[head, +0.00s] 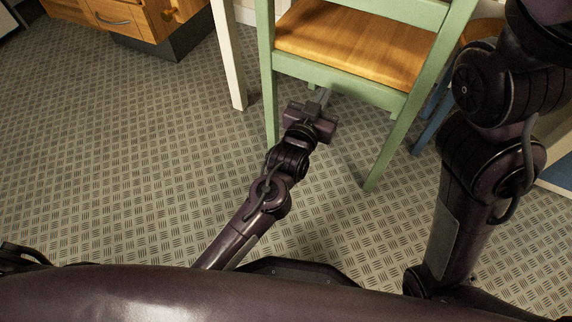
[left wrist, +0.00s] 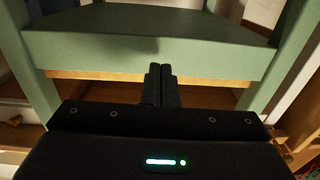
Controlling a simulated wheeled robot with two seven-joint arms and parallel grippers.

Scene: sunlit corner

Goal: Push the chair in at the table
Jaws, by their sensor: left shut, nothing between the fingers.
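The chair has a green frame and an orange-brown wooden seat (head: 345,46). It stands upright with its back rail toward me in the upper middle of the head view. A white leg (head: 230,60), likely the table's, stands left of it; no tabletop can be made out. My left gripper (head: 321,98) is shut and empty, just in front of the green rail under the seat. In the left wrist view, the shut fingertips (left wrist: 160,72) overlap the green rail (left wrist: 150,50); whether they touch it I cannot tell. My right gripper is out of view.
A blue leg (head: 430,118) of other furniture stands right of the chair, partly behind my right arm. A wooden drawer cabinet (head: 115,18) is at the upper left. The patterned floor (head: 120,150) is clear to the left.

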